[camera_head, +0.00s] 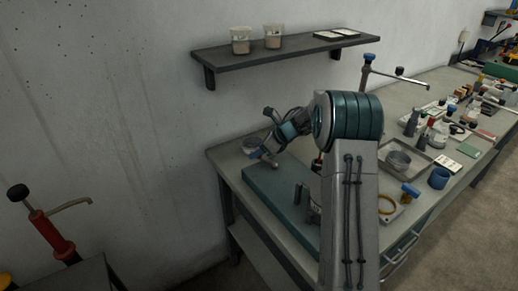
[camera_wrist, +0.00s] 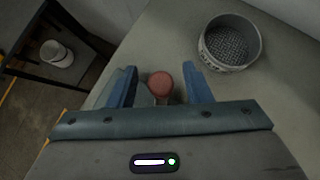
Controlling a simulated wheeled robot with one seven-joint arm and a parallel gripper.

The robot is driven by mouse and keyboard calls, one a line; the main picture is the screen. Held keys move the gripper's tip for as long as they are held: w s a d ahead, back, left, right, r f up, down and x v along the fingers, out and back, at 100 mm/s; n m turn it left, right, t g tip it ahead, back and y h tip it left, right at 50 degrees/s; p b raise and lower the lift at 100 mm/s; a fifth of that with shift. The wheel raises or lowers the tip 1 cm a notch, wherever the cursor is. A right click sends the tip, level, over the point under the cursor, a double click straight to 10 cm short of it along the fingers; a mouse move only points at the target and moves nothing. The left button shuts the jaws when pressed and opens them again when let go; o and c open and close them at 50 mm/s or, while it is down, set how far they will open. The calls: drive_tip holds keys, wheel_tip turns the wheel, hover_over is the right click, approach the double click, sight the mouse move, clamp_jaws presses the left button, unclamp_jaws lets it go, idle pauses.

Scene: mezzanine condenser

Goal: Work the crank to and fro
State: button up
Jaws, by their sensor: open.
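A round reddish knob (camera_wrist: 161,84), which looks like the crank's handle, stands between the two blue fingers of my gripper (camera_wrist: 160,74) in the wrist view. Gaps show on both sides of it, so the fingers are open around or above it and not closed on it. How deep it sits between them I cannot tell. In the head view my gripper (camera_head: 262,155) points down at the bench's left end, and I cannot make out the knob there.
A round sieve (camera_wrist: 230,42) stands close to the right finger. A teal slab (camera_head: 282,205) lies on the bench (camera_head: 227,165) under my arm. A wall shelf (camera_head: 285,52) hangs above. A red pump-like device (camera_head: 50,235) stands at left.

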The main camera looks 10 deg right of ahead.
clamp_jaws()
